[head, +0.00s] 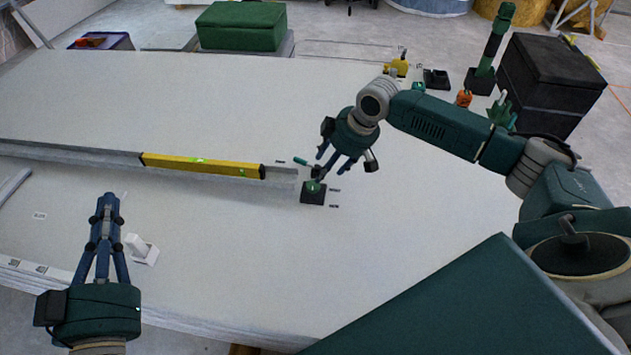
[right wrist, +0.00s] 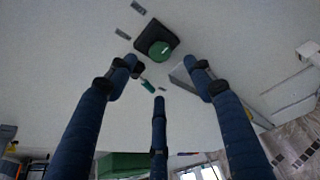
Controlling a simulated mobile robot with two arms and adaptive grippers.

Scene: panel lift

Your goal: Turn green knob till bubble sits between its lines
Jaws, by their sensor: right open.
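The green knob (head: 313,187) sits on a small black base on the pale panel. It shows from above in the right wrist view (right wrist: 160,50). My right gripper (head: 330,171) is open just above the knob, fingers pointing down at it. In the right wrist view its fingers (right wrist: 160,88) are spread, with the knob beyond their tips. The yellow level (head: 220,168) lies along a grey rail left of the knob. Its green vial shows, but the bubble and its lines are too small to read. My left gripper (head: 107,203) has its fingertips together and holds nothing visible.
A small green-handled piece (head: 301,162) stands close beside the knob. A white block (head: 142,248) is right of my left gripper. A green box (head: 241,26) and a black case (head: 548,82) stand behind. The panel's middle is mostly clear.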

